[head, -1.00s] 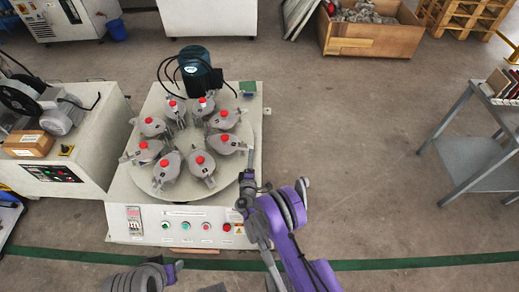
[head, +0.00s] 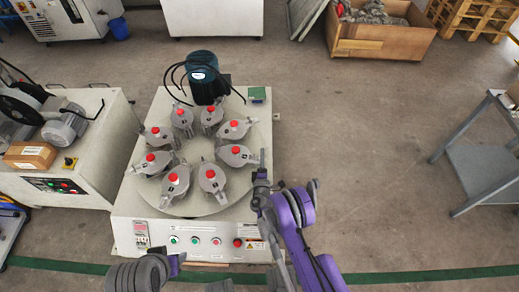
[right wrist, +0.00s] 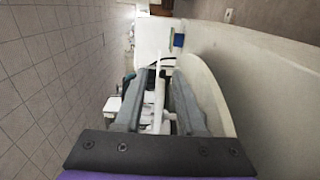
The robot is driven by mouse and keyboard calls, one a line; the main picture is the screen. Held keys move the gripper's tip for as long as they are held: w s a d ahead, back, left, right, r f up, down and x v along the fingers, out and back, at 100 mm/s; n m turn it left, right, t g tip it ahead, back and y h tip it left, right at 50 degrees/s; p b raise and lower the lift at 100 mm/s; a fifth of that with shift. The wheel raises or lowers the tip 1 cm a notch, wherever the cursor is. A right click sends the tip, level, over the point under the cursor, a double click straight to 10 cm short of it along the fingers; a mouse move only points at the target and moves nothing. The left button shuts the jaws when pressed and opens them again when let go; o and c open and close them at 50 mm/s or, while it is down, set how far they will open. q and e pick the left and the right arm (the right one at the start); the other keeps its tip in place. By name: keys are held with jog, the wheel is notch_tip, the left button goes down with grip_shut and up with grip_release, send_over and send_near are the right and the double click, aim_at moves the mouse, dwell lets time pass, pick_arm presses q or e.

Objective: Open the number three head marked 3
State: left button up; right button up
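Several grey heads with red caps stand in a ring on the round turntable (head: 193,208) of a pale machine. Two of them are a right-hand head (head: 238,154) and a front-right head (head: 212,178). No number 3 can be read, so I cannot tell which head it marks. My right gripper (head: 262,158) is at the turntable's right edge, close to the right-hand head, with no clear contact. In the right wrist view its two fingers (right wrist: 160,88) stand apart with no head visible between them.
Buttons line the machine's front panel (head: 190,240). A dark green motor (head: 205,78) with black cables stands behind the turntable. A bench (head: 62,150) with a cardboard box (head: 30,155) is at left. A grey metal table (head: 480,170) is at right, with open floor between.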

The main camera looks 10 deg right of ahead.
jog(key=shift+w+d, duration=0.1)
jog(key=shift+w, duration=0.3)
grip_shut()
jog(key=shift+r, duration=0.1)
dwell(1.2)
